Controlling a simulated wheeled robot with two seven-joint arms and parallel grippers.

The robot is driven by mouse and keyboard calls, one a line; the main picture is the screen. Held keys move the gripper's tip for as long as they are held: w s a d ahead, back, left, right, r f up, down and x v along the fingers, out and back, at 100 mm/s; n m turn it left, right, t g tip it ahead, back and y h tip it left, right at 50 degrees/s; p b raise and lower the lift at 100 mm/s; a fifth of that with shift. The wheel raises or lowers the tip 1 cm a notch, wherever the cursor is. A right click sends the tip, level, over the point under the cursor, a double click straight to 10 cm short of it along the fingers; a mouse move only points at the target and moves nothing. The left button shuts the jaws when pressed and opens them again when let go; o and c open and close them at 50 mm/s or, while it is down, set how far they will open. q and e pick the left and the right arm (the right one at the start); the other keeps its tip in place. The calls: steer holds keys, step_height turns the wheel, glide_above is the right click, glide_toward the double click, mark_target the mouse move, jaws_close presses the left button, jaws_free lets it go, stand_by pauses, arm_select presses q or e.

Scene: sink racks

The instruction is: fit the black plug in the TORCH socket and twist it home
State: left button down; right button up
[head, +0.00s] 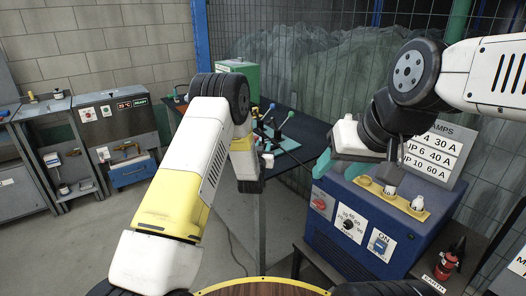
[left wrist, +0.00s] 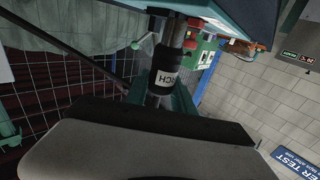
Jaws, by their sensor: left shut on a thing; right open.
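In the left wrist view a black plug (left wrist: 166,62), upright in the picture, carries a white label whose visible letters read "RCH". My left gripper (left wrist: 162,98) is shut on it, with teal jaws on either side of its lower end. In the head view the left gripper is mostly hidden behind my own forearm. My right gripper (head: 340,158) has teal jaws, is open and hangs above the left edge of a blue power unit (head: 340,256). I cannot make out a TORCH socket in the head view.
The power unit has a red switch (head: 320,203), a dial (head: 347,224) and an ON switch (head: 380,243). A yellow strip (head: 378,189) lies on top, before an amps sign (head: 436,152). A green box (head: 238,68) stands behind. A red extinguisher (head: 448,264) is at right.

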arm_select(q)
steer(key=shift+s+f, duration=0.1)
steer(key=shift+f, duration=1.6)
steer(key=shift+f, duration=0.1)
steer(key=c, duration=1.1)
jaws_free()
